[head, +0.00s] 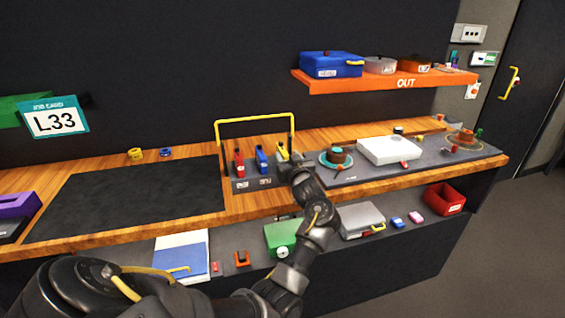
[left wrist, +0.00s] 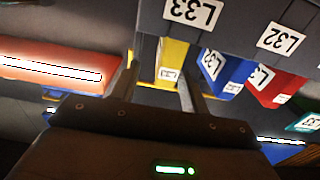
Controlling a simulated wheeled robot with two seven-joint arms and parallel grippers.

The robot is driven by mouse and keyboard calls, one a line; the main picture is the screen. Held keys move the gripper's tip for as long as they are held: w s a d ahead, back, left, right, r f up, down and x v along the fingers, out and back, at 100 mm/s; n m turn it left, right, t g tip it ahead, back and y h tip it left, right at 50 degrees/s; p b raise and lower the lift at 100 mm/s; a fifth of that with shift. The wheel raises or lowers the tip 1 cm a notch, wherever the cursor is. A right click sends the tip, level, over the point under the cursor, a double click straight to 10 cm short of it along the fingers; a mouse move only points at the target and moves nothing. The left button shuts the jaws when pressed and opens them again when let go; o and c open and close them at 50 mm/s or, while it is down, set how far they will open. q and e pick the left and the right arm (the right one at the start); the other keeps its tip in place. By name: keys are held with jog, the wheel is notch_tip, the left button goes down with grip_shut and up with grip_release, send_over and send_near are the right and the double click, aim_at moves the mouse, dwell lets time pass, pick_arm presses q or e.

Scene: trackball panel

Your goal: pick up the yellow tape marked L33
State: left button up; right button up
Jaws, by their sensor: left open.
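The yellow tape (head: 282,150) stands at the right end of a row in a small rack on the bench, beside a blue one and a red one. In the left wrist view the yellow tape (left wrist: 173,54) shows between my fingers, with a small white label that seems to read L33. My left gripper (head: 291,161) is at the yellow tape and partly hides it. In the left wrist view my left gripper (left wrist: 160,75) is open, one finger on each side of the tape. I cannot tell whether either finger touches it. My right gripper is not in view.
The blue (head: 262,160) and red (head: 239,163) tapes stand close by to the left. A yellow bar frame (head: 254,119) arches over the rack. A job card (head: 54,119) reads L33. A white box (head: 389,150) lies to the right. The dark mat (head: 125,195) is clear.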

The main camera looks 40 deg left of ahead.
aim_at(282, 149)
pick_arm(q)
jog(key=p+x, duration=0.1)
jog(key=x, duration=0.4)
jog(key=shift+s+a+f, duration=0.1)
jog(key=shift+s+a, duration=0.05)
jog(key=shift+s, duration=0.1)
grip_shut()
